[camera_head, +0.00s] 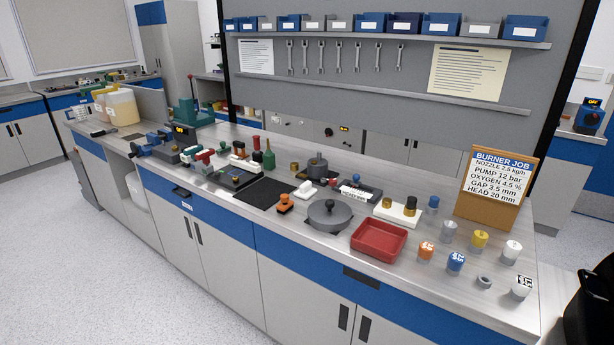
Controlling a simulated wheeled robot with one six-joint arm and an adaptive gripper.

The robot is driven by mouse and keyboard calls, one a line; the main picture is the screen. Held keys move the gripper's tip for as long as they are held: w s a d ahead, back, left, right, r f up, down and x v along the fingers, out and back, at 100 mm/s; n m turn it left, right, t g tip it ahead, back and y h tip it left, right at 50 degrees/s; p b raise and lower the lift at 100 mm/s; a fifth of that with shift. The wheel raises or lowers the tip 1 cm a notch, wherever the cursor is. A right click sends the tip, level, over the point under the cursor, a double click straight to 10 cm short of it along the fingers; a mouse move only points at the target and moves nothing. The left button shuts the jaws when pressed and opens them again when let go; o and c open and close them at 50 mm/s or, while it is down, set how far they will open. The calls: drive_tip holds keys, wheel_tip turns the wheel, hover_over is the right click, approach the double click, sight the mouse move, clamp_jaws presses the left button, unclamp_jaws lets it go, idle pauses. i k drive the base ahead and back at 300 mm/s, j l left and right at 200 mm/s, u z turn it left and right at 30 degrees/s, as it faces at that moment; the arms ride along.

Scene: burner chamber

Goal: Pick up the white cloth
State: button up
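A small white piece (304,189) lies on the bench near the middle, between the dark square plate and the round grey lidded pan. It could be the white cloth, but it is too small to tell for sure. No gripper fingers show in this view. A black shape cut off at the lower right edge may be part of my arm, but I cannot tell.
A red tray (379,240), a grey lidded pan (329,214) and an orange-topped piece (285,203) stand near the white piece. Several capped cylinders and a job board (494,190) stand at the right. Vises and tools crowd the left. The front floor (130,270) is clear.

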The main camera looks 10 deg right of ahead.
sight(306, 191)
drive_tip(key=i+j+z, duration=0.1)
drive_tip(key=i+j, duration=0.45)
drive_tip(key=j, duration=0.15)
drive_tip(key=i+j+z, duration=0.15)
drive_tip(key=i+j, duration=0.4)
drive_tip(key=j, duration=0.2)
drive_tip(key=i+j+z, duration=0.35)
drive_tip(key=j, duration=1.15)
drive_tip(key=j+z, duration=0.2)
drive_tip(key=j, duration=1.15)
drive_tip(key=k+j, duration=0.15)
drive_tip(key=j, duration=0.2)
drive_tip(key=k+j, duration=0.2)
drive_tip(key=j, duration=0.15)
drive_tip(key=k+j+z, duration=0.1)
drive_tip(key=j, duration=0.25)
drive_tip(key=k, duration=0.05)
